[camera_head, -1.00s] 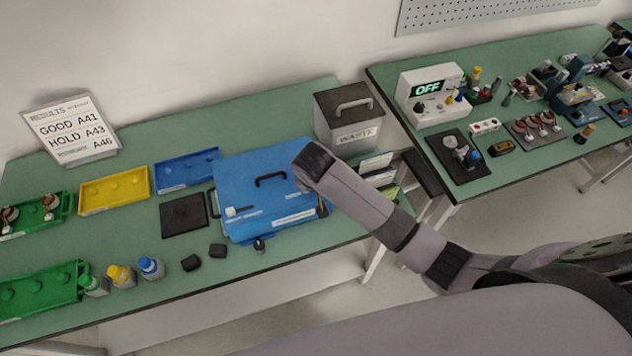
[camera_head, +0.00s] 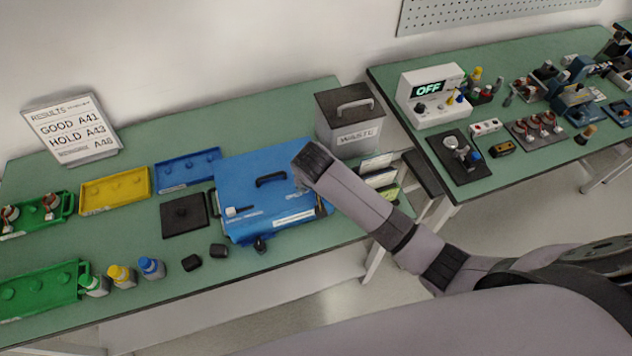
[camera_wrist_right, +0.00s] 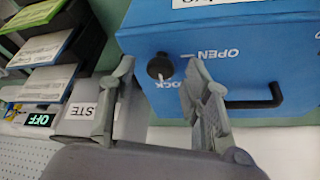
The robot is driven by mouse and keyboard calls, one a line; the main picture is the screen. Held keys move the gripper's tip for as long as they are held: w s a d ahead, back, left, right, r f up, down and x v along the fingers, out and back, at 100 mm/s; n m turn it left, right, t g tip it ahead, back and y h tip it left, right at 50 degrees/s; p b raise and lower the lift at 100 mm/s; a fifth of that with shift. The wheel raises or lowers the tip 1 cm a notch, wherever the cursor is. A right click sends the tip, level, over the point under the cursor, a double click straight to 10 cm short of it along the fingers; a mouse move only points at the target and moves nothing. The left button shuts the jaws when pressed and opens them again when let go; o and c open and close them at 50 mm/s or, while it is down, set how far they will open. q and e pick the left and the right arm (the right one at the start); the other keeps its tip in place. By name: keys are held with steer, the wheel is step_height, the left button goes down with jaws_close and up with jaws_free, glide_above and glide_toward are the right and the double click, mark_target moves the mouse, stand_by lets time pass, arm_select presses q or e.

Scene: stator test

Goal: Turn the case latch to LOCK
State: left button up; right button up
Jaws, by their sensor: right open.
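The blue case (camera_head: 250,195) lies closed on the green bench, with a black carry handle (camera_head: 271,180) on its lid. In the right wrist view its blue surface (camera_wrist_right: 280,50) shows upside down, with the words OPEN and LOCK, the latter partly covered. A round black latch knob (camera_wrist_right: 160,67) sits beside these words; which word it is set to I cannot tell. My right gripper (camera_wrist_right: 161,70) is open, with its fingertips on either side of the knob; contact cannot be told. In the head view my right arm's end covers the case's right side and hides the knob. My left gripper is out of view.
A grey waste bin (camera_head: 348,125) stands close behind and right of the case. A black square plate (camera_head: 184,215) and blue tray (camera_head: 188,170) lie to its left. Small bottles (camera_head: 122,276) stand near the front edge. A gap separates the second bench (camera_head: 470,185).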

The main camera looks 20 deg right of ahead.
steer(key=v, duration=1.2)
steer(key=shift+s+f, duration=0.1)
